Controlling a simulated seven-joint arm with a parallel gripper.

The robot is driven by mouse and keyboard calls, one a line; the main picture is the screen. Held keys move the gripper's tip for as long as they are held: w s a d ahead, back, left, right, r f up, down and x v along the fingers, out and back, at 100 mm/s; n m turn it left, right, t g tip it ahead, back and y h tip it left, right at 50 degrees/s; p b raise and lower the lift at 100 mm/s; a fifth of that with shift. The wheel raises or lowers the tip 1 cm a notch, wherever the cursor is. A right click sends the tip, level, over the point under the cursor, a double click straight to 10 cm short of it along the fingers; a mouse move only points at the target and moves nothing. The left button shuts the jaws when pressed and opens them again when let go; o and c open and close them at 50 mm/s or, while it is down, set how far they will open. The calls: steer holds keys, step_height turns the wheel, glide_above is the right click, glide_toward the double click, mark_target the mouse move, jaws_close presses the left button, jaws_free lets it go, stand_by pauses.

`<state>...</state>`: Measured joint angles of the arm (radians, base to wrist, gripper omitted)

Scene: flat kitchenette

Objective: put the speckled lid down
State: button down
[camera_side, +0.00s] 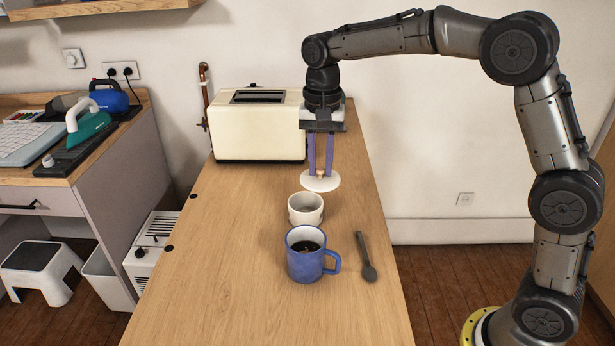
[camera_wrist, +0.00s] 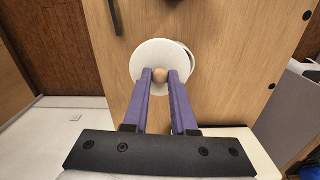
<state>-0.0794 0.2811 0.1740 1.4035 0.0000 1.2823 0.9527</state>
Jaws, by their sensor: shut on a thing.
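The speckled lid (camera_side: 321,184) is a pale round disc with a small wooden knob; speckles are too fine to make out on it. My gripper (camera_side: 320,174) has its two purple fingers shut on the knob, and the lid hangs roughly level. In the wrist view the fingers (camera_wrist: 160,76) close on the knob from both sides, with the lid (camera_wrist: 150,56) beneath. In the side view the lid is just behind the small off-white pot (camera_side: 305,209), which is open on top. In the wrist view the lid hides most of the pot (camera_wrist: 189,57). I cannot tell the lid's height above the table.
A blue mug (camera_side: 306,262) with dark contents stands in front of the pot. A dark spoon (camera_side: 366,258) lies right of the mug. A cream toaster (camera_side: 258,130) stands at the back left. The wooden table (camera_side: 230,240) is bare left of the pot and mug.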

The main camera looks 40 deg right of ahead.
steer(key=s+r, duration=0.5)
steer(key=s, duration=0.5)
steer(key=s+d+f+n, duration=0.1)
steer(key=s+d+f, duration=0.4)
steer(key=d, duration=0.4)
steer(key=w+f, duration=0.2)
steer(key=w, duration=0.2)
steer(key=w+d+f, duration=0.1)
steer(key=w+f, duration=0.2)
steer(key=w, duration=0.1)
steer(key=w+d+f, duration=0.1)
steer(key=w+f, duration=0.2)
steer(key=w, duration=0.1)
steer(key=shift+w+f, duration=0.1)
steer(key=shift+w, duration=0.3)
steer(key=f, duration=0.1)
steer(key=w+f, duration=0.1)
steer(key=f, duration=0.1)
steer(key=shift+d+f, duration=0.15)
steer(key=shift+f, duration=0.45)
steer(key=shift+f, duration=0.15)
steer(key=c, duration=0.7)
jaws_free()
